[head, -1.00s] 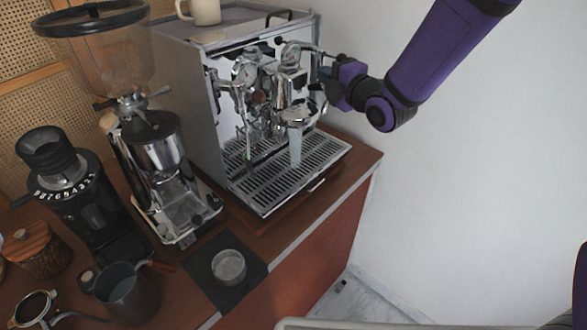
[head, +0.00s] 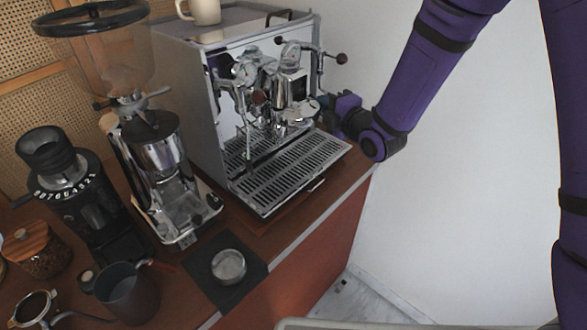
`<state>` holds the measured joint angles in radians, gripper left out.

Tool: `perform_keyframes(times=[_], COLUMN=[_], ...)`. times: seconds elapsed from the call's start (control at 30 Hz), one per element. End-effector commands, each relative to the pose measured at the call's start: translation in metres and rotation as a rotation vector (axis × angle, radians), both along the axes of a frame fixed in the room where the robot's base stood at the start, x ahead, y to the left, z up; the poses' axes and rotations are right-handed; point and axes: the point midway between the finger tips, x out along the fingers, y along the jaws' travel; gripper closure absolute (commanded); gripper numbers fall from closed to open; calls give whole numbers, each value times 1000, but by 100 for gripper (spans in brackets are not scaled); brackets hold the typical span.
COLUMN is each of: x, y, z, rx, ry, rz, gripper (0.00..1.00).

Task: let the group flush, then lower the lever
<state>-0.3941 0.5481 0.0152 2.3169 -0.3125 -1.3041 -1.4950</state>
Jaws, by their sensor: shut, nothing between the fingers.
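The espresso machine (head: 185,95) stands at the back of the counter. Its chrome group (head: 290,88) is at the front, above the drip tray (head: 285,172). No water stream shows under the group. My gripper (head: 321,104) is shut and empty, close to the right side of the group, with my purple wrist to its right. The lever cannot be made out clearly beside the group and my gripper, and I cannot tell whether they touch.
A grinder (head: 165,155) stands left of the machine. A metal cup (head: 229,266) sits on a dark mat (head: 205,272) in front. A dark pitcher (head: 130,292) is at the lower left. A white wall (head: 470,200) is on the right.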

Motion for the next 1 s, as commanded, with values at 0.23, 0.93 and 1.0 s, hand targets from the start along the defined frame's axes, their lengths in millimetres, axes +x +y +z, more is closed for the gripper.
perform_keyframes(times=[0.23, 0.93, 1.0], x=[0, -53, -59], y=[0, -46, -51], z=[-20, -14, -14], rx=[-1, -1, -1], ry=[3, 1, 2], rz=[0, -2, -1], gripper=[100, 100, 100])
